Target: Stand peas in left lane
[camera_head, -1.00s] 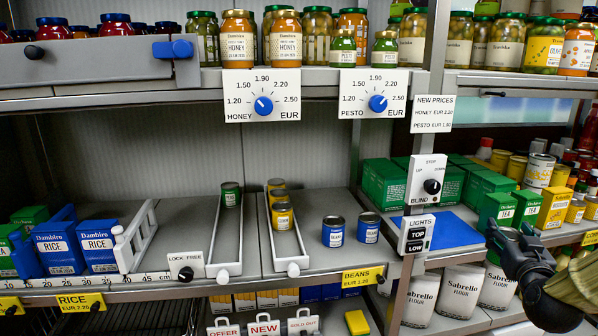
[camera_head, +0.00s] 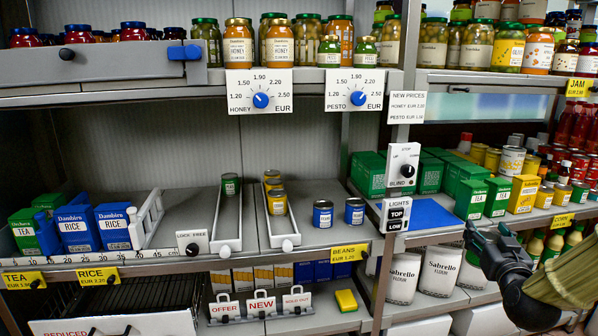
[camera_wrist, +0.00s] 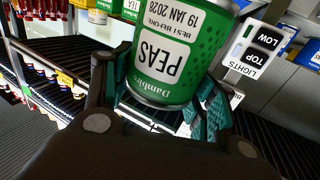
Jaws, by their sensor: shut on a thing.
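My gripper (camera_wrist: 160,100) is shut on a green peas can (camera_wrist: 172,52) in the wrist view. The can's label appears upside down there. In the head view my gripper (camera_head: 484,245) is at the lower right, in front of the flour, and the can is not clear. The left lane (camera_head: 227,229) is a narrow white-edged channel on the middle shelf, far left of my gripper. One green can (camera_head: 230,184) stands at its back, with the lane's front part empty. The right lane (camera_head: 287,226) beside it holds several yellow-labelled cans (camera_head: 277,203).
Two blue cans (camera_head: 323,214) stand right of the lanes. A lights panel (camera_head: 396,214) and a blind switch (camera_head: 402,168) stick out on the post between the lanes and my gripper. A lock knob (camera_head: 192,247) is left of the lanes. The shelf above overhangs them.

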